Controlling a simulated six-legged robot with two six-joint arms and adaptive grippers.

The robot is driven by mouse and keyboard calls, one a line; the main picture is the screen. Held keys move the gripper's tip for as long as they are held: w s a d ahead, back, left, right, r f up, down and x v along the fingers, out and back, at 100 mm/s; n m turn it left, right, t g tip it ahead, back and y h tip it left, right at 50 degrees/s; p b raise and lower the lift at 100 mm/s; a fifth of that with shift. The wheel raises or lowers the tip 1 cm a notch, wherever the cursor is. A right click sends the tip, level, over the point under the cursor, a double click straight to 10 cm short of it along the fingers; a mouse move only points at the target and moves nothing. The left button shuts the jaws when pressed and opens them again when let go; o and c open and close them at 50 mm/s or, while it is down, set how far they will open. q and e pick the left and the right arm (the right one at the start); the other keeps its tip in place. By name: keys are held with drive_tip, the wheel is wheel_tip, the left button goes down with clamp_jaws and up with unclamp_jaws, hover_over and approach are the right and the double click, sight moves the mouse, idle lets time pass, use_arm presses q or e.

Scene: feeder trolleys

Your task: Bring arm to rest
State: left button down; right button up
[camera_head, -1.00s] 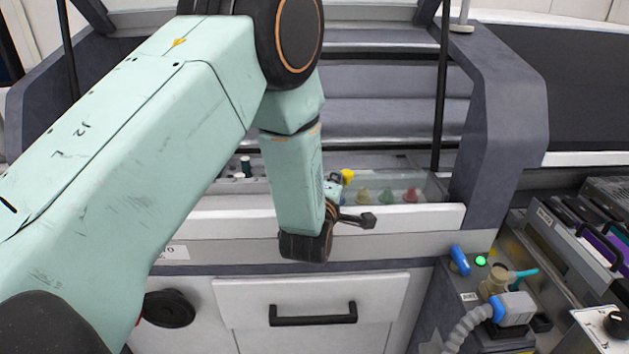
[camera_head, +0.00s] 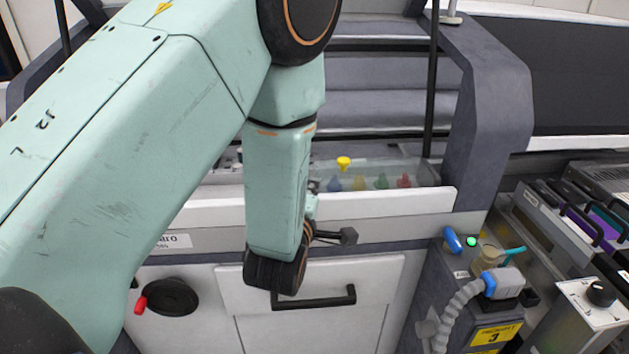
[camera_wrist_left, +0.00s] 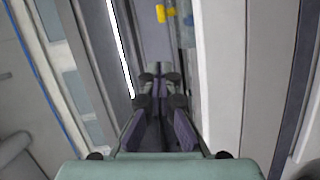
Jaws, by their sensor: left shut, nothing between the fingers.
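My left arm (camera_head: 120,150), pale green with dark joints, comes in from the left and fills much of the head view. Its forearm hangs down in front of a white-fronted open drawer (camera_head: 400,205), with the dark wrist joint (camera_head: 278,272) just above a black handle. In the head view the gripper is mostly hidden behind the wrist. In the left wrist view my left gripper (camera_wrist_left: 160,78) is shut and empty, its dark fingertips close together. My right arm and gripper are not in view.
The drawer holds small coloured pieces and a yellow one (camera_head: 344,163). Below are a black handle (camera_head: 315,300) and a round black knob (camera_head: 168,298). To the right stand a grey post (camera_head: 480,120), a ribbed hose (camera_head: 460,315) and a rack (camera_head: 590,225).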

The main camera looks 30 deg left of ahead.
use_arm(q)
drive_tip(key=shift+s, duration=0.35)
drive_tip(key=s+d+f+m+g+h+b, duration=0.1)
drive_tip(key=s+f+m+g, duration=0.35)
drive_tip(key=f+m, duration=0.35)
drive_tip(key=s+d+f+m+g+h, duration=0.1)
drive_tip(key=s+f+m+g+h, duration=0.1)
drive_tip(key=s+f+m+g, duration=0.5)
drive_tip(key=s+f+m+g+b, duration=0.1)
drive_tip(key=s+f+m+g, duration=0.1)
drive_tip(key=s+f, duration=0.6)
drive_tip(key=s+f+m+g+h+b, duration=0.1)
drive_tip(key=s+f+m+g, duration=0.1)
drive_tip(key=s+f, duration=0.6)
drive_tip(key=s+d, duration=0.1)
drive_tip(key=s, duration=0.6)
drive_tip(key=shift+s+f+g+b, duration=0.25)
drive_tip(key=shift+f+g+b, duration=0.05)
drive_tip(key=shift+f+g, duration=0.05)
